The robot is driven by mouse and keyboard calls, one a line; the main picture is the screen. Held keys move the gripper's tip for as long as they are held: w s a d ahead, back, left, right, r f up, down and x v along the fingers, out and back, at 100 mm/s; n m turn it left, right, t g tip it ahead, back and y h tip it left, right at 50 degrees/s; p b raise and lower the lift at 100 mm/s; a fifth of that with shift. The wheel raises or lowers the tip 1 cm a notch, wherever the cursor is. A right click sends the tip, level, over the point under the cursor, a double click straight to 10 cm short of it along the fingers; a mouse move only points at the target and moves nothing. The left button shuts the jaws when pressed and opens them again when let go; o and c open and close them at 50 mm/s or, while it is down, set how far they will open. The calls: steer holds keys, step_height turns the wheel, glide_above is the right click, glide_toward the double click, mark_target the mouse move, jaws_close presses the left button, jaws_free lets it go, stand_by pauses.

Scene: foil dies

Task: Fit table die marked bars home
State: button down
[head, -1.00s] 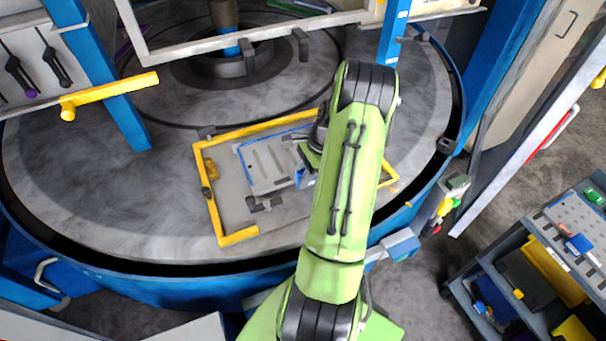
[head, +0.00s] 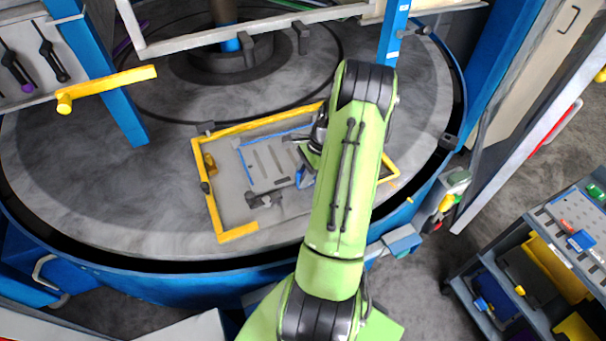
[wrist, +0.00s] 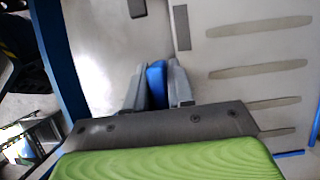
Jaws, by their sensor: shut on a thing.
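The die marked with bars (head: 266,164) is a flat pale-grey plate with several long slots. It lies inside the yellow frame on the round table, with blue lines along its left and far sides. In the wrist view the slotted plate (wrist: 235,50) fills the right side. My gripper (wrist: 157,88) is shut on a blue upright tab (wrist: 157,75) beside the slots. In the head view my gripper (head: 306,165) is at the plate's right end, partly hidden by my green arm. Whether the plate sits flush cannot be told.
The yellow frame (head: 208,205) borders the work area, with a dark clamp (head: 262,200) at its near side. A yellow handle bar (head: 110,88) and blue posts stand at the left. A tool cart (head: 560,260) is at the right. The table's left part is clear.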

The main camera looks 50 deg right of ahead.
steer(key=shift+f, duration=0.15)
steer(key=c, duration=1)
jaws_free()
steer(key=shift+o, duration=0.5)
steer(key=p+v, duration=0.1)
steer(key=v, duration=1.5)
steer(key=shift+a, duration=0.15)
